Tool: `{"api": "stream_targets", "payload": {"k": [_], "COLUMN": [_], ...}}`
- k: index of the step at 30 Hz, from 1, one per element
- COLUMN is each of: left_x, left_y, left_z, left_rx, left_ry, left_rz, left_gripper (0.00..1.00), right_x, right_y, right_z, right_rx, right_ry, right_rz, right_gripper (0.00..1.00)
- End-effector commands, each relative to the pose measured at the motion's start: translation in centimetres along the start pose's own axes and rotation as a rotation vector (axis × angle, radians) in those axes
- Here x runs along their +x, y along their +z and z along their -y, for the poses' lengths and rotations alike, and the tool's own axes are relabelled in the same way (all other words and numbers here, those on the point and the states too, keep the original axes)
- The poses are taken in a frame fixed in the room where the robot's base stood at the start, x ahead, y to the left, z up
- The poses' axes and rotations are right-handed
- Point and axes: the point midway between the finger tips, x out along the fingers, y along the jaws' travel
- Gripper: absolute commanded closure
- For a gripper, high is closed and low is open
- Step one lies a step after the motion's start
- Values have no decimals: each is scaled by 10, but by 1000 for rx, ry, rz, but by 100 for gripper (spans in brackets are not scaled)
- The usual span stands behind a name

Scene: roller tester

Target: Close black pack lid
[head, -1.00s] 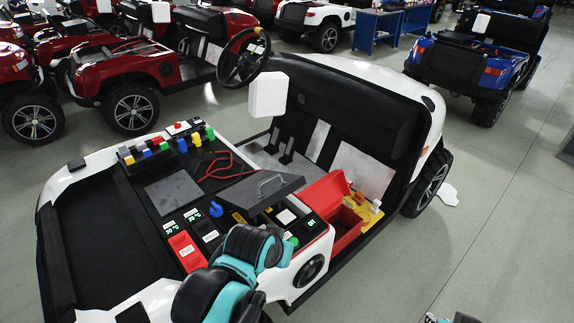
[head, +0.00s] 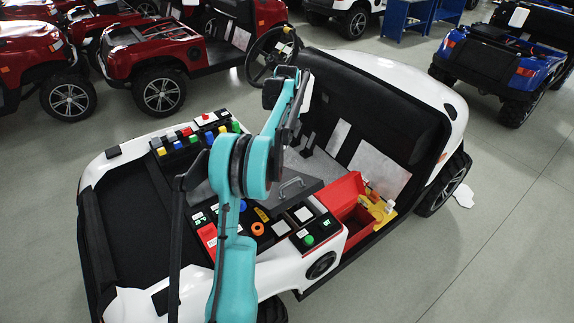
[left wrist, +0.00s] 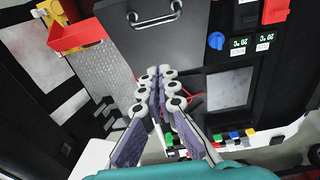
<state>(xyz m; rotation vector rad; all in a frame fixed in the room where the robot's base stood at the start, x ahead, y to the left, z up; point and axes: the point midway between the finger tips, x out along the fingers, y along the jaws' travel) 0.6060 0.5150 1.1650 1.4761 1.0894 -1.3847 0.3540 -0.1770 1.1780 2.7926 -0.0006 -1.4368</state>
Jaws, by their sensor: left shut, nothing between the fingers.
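The black pack lid (head: 305,192) is a dark flat panel with a metal bar handle (head: 291,183), on the white vehicle's console. It looks raised at a tilt, and my arm hides its left part in the head view. In the left wrist view the lid (left wrist: 190,45) fills the upper middle, with its handle at the top. My left gripper (head: 290,132) is beyond the lid in the head view, partly hidden by its own arm. Its fingers (left wrist: 163,74) are together and empty, with the tips over the lid's lower part in the wrist view; contact cannot be told. My right gripper is out of view.
A red open box (head: 352,205) stands right of the lid. A steering wheel (head: 270,55) and black seat (head: 385,110) lie beyond.

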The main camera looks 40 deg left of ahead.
Motion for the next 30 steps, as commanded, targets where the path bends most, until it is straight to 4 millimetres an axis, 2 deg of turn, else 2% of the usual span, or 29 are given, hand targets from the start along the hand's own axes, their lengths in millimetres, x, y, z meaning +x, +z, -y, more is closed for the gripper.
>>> {"api": "stream_targets", "payload": {"k": [5,8,18,24,30], "left_x": [16,33,105,124,131], "left_y": [-6,-5,-4,16,24], "left_z": [1,1,1,1,1], "left_rx": [-17,-16,-14,-13,-14], "left_ry": [-6,-6,-5,-5,-5], "left_rz": [5,5,4,4,4], "left_gripper": [100,100,100,100,100], "right_x": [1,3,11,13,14], "right_y": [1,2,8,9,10], "right_z": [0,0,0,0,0], "right_rx": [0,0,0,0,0], "right_ry": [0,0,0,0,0], "right_rz": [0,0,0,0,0], "right_gripper": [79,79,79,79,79]}}
